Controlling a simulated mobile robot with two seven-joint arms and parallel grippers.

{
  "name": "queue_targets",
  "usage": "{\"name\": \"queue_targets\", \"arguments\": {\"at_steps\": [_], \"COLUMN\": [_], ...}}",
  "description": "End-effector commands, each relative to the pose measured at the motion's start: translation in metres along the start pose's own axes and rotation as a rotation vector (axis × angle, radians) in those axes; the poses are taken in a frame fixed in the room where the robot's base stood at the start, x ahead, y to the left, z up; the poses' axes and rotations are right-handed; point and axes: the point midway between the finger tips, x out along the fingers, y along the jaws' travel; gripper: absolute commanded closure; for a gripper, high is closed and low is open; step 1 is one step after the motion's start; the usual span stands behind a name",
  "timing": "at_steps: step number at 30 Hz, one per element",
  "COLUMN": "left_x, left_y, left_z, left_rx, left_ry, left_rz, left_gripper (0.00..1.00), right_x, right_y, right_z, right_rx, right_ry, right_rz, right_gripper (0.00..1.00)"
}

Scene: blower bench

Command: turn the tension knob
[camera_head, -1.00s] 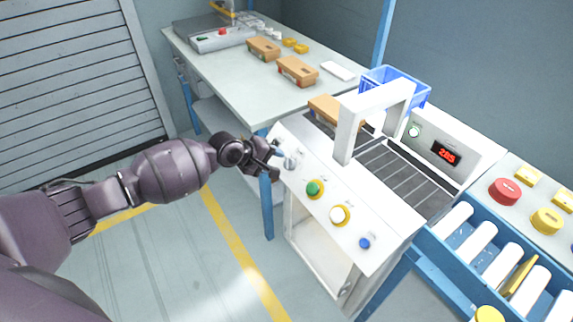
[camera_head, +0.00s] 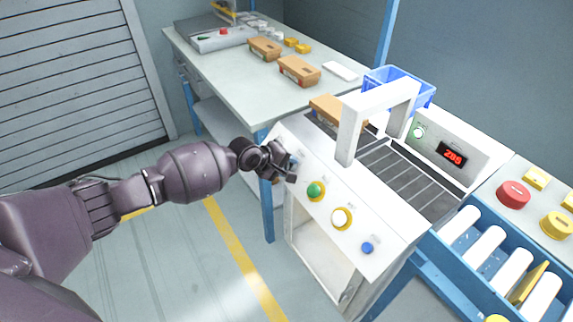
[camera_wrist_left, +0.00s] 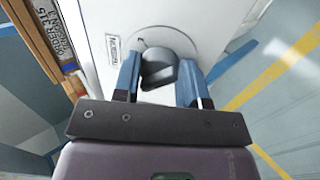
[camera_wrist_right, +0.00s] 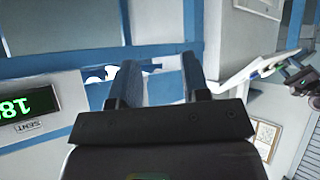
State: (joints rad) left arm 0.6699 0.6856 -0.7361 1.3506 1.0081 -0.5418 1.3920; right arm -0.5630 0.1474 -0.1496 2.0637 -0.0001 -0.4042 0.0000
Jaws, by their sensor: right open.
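The tension knob (camera_wrist_left: 160,70) is dark grey and sits on a round base on the sloped white panel (camera_wrist_left: 97,17), beside a small printed label (camera_wrist_left: 115,47). My left gripper (camera_wrist_left: 159,83) is at the knob, with one blue finger on each side of it. I cannot tell whether the fingers press on it. In the head view my left gripper (camera_head: 287,172) covers most of the knob at the panel's upper left end. My right gripper (camera_wrist_right: 164,80) is open and empty in its wrist view, and is out of the head view.
A green button (camera_head: 315,190), a white button (camera_head: 341,217) and a blue button (camera_head: 367,248) run down the panel from the knob. A white arch (camera_head: 350,130) stands over the belt behind it. A red display (camera_head: 453,154) is further right.

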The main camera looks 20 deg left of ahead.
Motion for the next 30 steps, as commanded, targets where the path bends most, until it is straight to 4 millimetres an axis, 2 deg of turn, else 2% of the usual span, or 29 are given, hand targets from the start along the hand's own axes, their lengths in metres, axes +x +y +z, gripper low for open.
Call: {"name": "queue_targets", "arguments": {"at_steps": [8,14,30], "left_x": [0.0,0.001,0.002], "left_y": [0.0,-0.001,-0.003], "left_z": [0.0,-0.001,-0.001], "left_rx": [0.017,0.092,0.562], "left_ry": [-0.001,-0.007,-0.041], "left_rz": [0.001,0.001,-0.001], "left_gripper": [0.85,0.85,0.85], "right_x": [-0.002,-0.001,0.009], "right_y": [-0.002,-0.002,-0.002], "right_z": [0.006,0.011,0.016], "right_rx": [0.01,0.008,-0.012], "right_ry": [-0.011,-0.018,-0.023], "right_rz": [0.002,0.001,-0.009], "right_gripper": [0.57,0.57,0.57]}}
